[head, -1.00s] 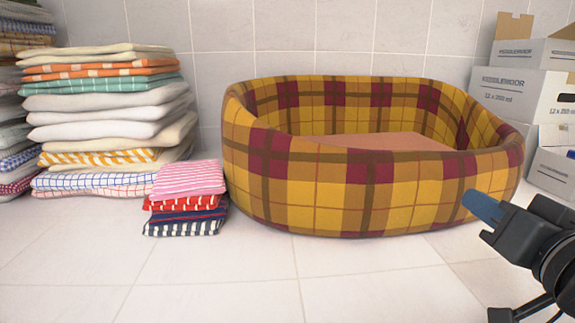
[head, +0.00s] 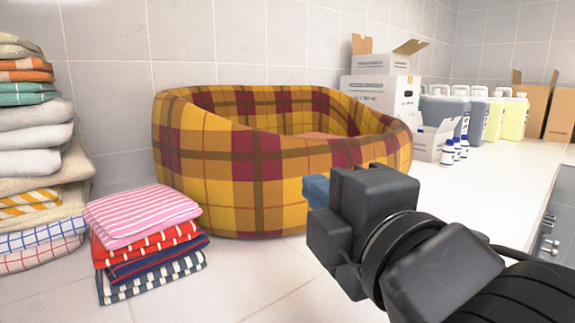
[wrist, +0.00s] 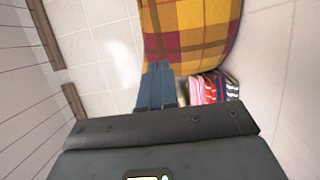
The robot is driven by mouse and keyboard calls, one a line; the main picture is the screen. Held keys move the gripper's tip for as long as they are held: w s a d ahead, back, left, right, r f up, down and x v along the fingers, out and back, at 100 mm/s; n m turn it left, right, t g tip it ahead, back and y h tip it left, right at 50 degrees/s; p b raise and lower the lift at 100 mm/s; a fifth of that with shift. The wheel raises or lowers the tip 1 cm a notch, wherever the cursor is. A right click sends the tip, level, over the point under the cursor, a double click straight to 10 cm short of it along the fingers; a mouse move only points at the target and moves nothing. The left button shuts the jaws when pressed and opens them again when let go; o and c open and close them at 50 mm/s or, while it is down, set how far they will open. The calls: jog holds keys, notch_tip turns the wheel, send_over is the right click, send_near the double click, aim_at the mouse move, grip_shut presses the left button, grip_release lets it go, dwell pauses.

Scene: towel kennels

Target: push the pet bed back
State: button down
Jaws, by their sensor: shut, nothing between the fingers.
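The pet bed (head: 230,165) is a plaid basket in yellow, brown and dark red. In the head view it stands on the light tiled surface in front of the grey tiled wall. My gripper (head: 316,190) is shut and empty, in front of the bed's front wall toward its right part. In the wrist view the shut blue fingers (wrist: 157,88) point at the plaid side (wrist: 185,35), with their tips at its lower edge in the picture. I cannot tell whether they touch it.
A small stack of folded striped towels (head: 145,235) lies at the bed's left front, and a tall towel pile (head: 40,150) stands farther left. White boxes (head: 380,95) stand behind the bed at right. Jugs (head: 495,118) and small bottles (head: 447,152) are farther right, with bare surface before them.

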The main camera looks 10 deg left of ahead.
aim_at(309, 152)
jog(key=x, duration=0.4)
jog(key=d+p+x, duration=0.1)
jog(key=x, duration=0.3)
jog(key=w+p+x, duration=0.1)
jog(key=x, duration=0.3)
jog(key=shift+w+d+r, duration=0.1)
jog(key=shift+d, duration=0.35)
jog(key=shift+w+d, duration=0.1)
jog(key=shift+w, duration=0.45)
jog(key=w, duration=0.4)
jog(key=shift+w+d, duration=0.1)
jog(key=shift+d, duration=0.3)
